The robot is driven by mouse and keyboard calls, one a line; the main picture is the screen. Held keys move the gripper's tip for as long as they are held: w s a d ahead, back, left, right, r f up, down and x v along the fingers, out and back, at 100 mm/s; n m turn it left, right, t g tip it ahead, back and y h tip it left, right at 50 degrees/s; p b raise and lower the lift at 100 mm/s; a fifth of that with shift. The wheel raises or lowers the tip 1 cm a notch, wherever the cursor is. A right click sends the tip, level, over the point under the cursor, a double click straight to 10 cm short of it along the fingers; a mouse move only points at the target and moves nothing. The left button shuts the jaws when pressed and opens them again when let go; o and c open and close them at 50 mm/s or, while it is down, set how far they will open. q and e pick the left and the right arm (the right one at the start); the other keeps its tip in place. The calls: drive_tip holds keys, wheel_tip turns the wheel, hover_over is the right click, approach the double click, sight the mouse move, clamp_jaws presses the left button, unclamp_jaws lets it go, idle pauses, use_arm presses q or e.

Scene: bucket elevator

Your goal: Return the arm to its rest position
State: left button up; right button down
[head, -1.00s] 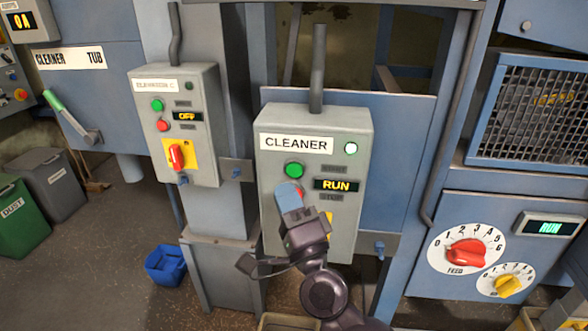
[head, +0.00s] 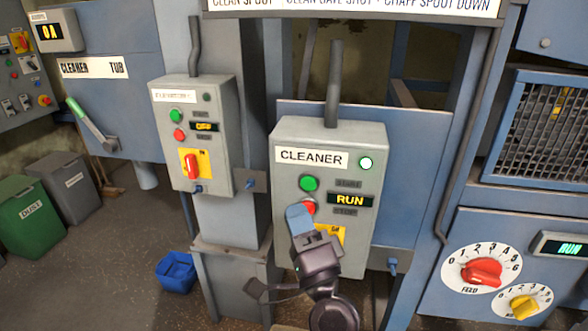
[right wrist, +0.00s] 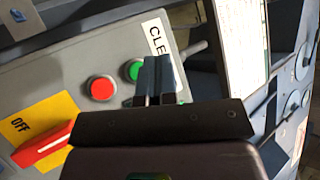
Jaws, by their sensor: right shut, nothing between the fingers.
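My right gripper (head: 300,220) is shut and empty in front of the grey CLEANER control box (head: 322,130). In the head view its fingertips overlap the lower edge of the red stop button (head: 309,207). In the right wrist view the shut fingers (right wrist: 155,82) stand in front of the box, and the red button (right wrist: 101,88) and green button (right wrist: 134,70) show to their left. The green start button (head: 309,184) is clear in the head view. The box display (head: 350,200) reads RUN and a lamp (head: 366,163) is lit. My left gripper is not in view.
A second grey control box (head: 207,95) to the left reads OFF. A feed dial (head: 482,272) and a yellow dial (head: 525,307) are at the lower right. A blue bucket (head: 176,272) and a green dust bin (head: 33,215) stand on the floor at left.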

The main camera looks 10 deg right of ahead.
drive_tip(key=s+d+f+n+g, duration=0.1)
drive_tip(key=d+f+n+g, duration=0.25)
drive_tip(key=f+n, duration=0.5)
drive_tip(key=s+d+f+n+g, duration=0.1)
drive_tip(key=d+f+n+g, duration=0.3)
drive_tip(key=f, duration=0.7)
drive_tip(key=s+d+f+n+g+h, duration=0.1)
drive_tip(key=s+d+f+g+h, duration=0.1)
drive_tip(key=s+d+f, duration=0.3)
drive_tip(key=s+d+f+n+g+h, duration=0.1)
drive_tip(key=s+d+f+g+h, duration=0.1)
drive_tip(key=s+d+f, duration=0.4)
drive_tip(key=s+f+h, duration=0.1)
drive_tip(key=s+f, duration=0.2)
drive_tip(key=f, duration=0.1)
drive_tip(key=shift+s+f, duration=0.15)
drive_tip(key=shift+s, duration=0.05)
drive_tip(key=shift+n+g, duration=0.25)
